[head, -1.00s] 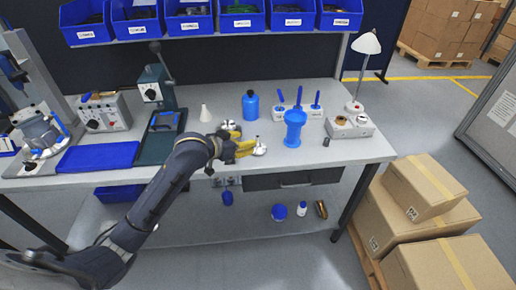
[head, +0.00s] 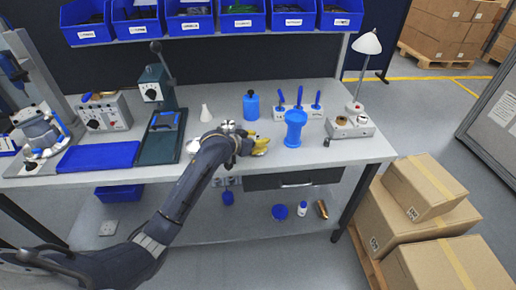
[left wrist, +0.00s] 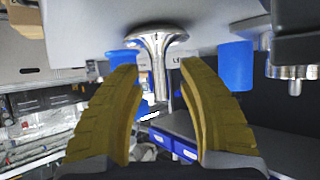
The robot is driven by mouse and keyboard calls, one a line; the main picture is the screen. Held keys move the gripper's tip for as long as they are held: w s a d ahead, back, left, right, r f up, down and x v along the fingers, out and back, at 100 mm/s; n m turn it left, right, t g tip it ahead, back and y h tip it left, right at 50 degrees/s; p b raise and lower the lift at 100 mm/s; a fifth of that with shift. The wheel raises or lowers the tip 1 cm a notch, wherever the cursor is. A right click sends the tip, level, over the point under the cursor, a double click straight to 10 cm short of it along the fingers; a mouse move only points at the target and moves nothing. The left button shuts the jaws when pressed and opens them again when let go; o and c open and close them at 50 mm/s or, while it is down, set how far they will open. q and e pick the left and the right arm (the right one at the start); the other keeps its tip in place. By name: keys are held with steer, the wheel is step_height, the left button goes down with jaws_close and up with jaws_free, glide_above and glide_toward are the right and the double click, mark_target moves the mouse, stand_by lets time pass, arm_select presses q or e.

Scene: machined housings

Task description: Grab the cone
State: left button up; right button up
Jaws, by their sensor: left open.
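My left gripper (head: 259,146) is over the front of the workbench in the head view, with yellow fingers. In the left wrist view my left gripper (left wrist: 158,70) is open, its fingers apart on either side of a shiny metal flared piece (left wrist: 157,42). That piece has a wide base against the bench top and a narrow stem between the fingers; I see no clear contact. In the head view the gripper hides it. A pale cone (head: 206,113) stands upright on the bench, behind and left of the gripper. My right gripper is not in view.
A green press (head: 160,125) is left. A lamp (head: 367,45) stands at the right end. Boxes (head: 430,190) lie beyond.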

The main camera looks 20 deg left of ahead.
arm_select(q)
steer(key=shift+w+f, duration=0.1)
steer(key=shift+w, duration=0.05)
jaws_close()
stand_by(0.5)
